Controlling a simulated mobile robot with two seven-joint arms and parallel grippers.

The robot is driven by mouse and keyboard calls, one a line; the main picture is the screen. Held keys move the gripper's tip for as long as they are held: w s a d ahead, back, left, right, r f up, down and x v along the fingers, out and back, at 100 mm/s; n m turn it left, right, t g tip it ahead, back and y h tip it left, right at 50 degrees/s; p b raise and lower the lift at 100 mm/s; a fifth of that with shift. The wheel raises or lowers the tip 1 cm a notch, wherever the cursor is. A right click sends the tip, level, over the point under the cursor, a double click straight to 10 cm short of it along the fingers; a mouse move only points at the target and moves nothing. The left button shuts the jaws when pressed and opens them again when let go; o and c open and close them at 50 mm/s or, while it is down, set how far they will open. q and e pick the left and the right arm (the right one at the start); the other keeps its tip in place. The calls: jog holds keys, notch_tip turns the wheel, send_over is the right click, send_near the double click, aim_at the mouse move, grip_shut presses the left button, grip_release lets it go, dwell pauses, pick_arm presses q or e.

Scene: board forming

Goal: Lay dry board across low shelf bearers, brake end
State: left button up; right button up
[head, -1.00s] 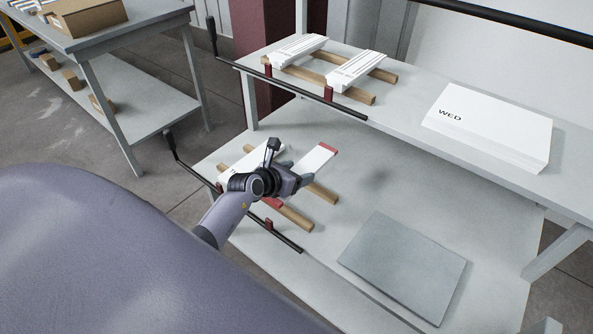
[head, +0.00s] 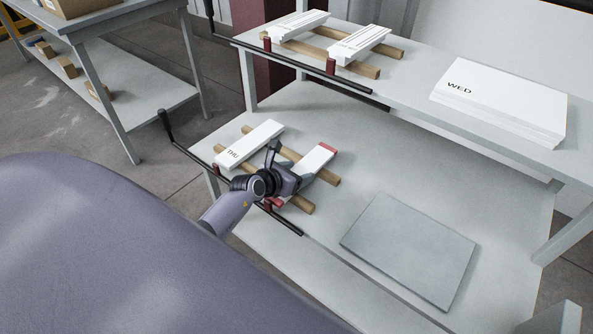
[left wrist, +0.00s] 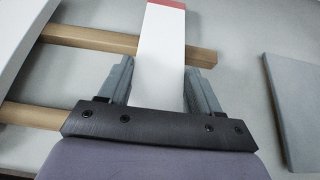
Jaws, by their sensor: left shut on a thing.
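A white board with a red far end (head: 315,158) is in my left gripper (head: 292,172) over the low shelf. In the left wrist view, the fingers (left wrist: 160,82) flank the narrow board (left wrist: 162,45) on both sides. It crosses above the two wooden bearers, the far one (head: 328,177) and the near one (head: 303,205); I cannot tell if it touches them. A white board marked THU (head: 250,143) lies across the same bearers to its left, apart from it. My gripper hides the held board's near end. My right gripper is not in view.
A black bar with a handle (head: 164,120) runs along the low shelf's front edge. A grey plate (head: 410,250) lies to the right. The upper shelf bears white board stacks (head: 360,45) and a WED stack (head: 500,95). Low shelf (head: 375,165) is clear behind the plate.

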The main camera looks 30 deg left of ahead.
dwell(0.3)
pick_arm(q)
jog(key=shift+f, duration=0.35)
jog(key=o, duration=1.4)
jog(key=shift+c, duration=0.2)
jog(key=p+v, duration=0.2)
jog(key=v, duration=0.3)
jog(key=shift+s+r, duration=0.2)
jog(key=shift+s, duration=0.05)
jog(key=shift+s+r, duration=0.3)
jog(key=shift+s, duration=0.4)
